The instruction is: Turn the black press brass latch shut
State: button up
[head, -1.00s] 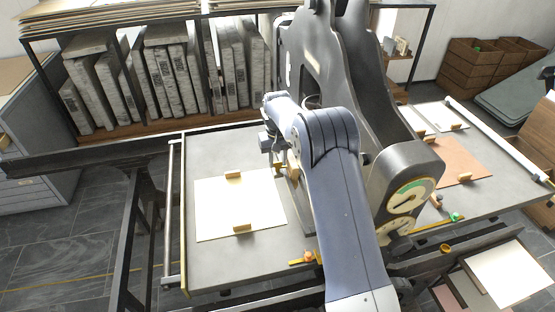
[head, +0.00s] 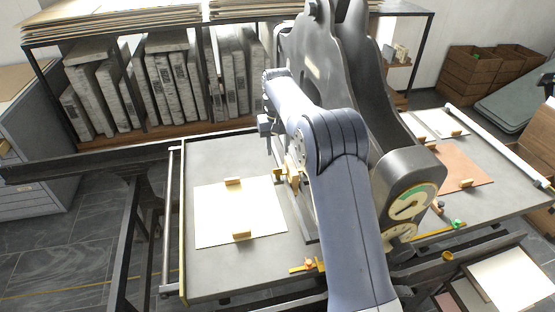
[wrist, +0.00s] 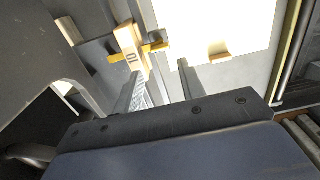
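The black press (head: 350,70) stands in the middle of the head view, its frame rising behind my arm. A brass latch (wrist: 156,47) shows in the wrist view as a short yellow bar across a pale wooden block (wrist: 130,45). In the head view the small yellow piece (head: 277,172) beside the press bed appears to be this latch. My gripper (wrist: 164,70) is open, its two fingers apart, pointing toward the latch. The latch appears just beyond the fingertips; I cannot tell whether they touch.
A cream sheet (head: 230,210) with wooden blocks lies on the grey press bed (head: 215,160). A rail (head: 170,215) runs along the bed's left edge. A rack of stone slabs (head: 165,80) stands behind. A dial housing (head: 410,195) sits to the right of my arm.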

aim_at(280, 173)
jog(key=shift+r, duration=1.25)
notch_tip(280, 173, down, 11)
jog(key=shift+p, duration=0.55)
jog(key=shift+r+m, duration=0.1)
jog(key=shift+m, duration=0.2)
